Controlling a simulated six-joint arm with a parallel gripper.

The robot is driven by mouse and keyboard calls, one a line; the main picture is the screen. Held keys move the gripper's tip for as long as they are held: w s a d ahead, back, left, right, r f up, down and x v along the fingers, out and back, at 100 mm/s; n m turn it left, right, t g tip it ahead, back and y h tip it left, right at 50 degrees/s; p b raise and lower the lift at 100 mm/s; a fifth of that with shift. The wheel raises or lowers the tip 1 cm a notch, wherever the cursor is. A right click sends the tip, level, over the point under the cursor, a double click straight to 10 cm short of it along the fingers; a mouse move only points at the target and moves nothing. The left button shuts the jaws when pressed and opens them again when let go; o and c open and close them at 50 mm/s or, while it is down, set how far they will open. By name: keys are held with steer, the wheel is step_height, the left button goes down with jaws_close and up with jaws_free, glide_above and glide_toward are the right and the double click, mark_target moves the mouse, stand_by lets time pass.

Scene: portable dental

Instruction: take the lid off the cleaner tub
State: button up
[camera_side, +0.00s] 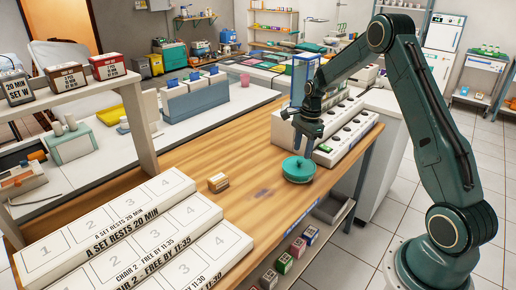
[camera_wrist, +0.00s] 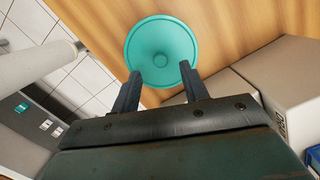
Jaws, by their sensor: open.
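A round teal lid (camera_side: 298,166) with a small knob in its centre lies on the wooden bench near its right edge, with the cleaner tub beneath it hardly distinguishable. In the wrist view the lid (camera_wrist: 161,52) shows from above, just beyond my fingertips. My gripper (camera_side: 305,143) is above the lid in the side view. In the wrist view my gripper (camera_wrist: 162,80) has its two fingers apart with nothing between them. Whether the fingertips touch the lid cannot be told.
A white rack with several round holes (camera_side: 345,130) stands close behind the lid. White numbered trays (camera_side: 120,225) fill the front left. Bare wood (camera_side: 250,195) lies between. A shelf with small boxes (camera_side: 298,246) hangs below the edge.

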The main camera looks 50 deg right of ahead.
mark_target(300, 161)
steer(key=shift+w+a+f, duration=0.1)
steer(key=shift+a+f, duration=0.05)
steer(key=shift+f, duration=0.95)
steer(key=shift+a+f, duration=0.1)
steer(key=shift+f, duration=0.95)
jaws_close()
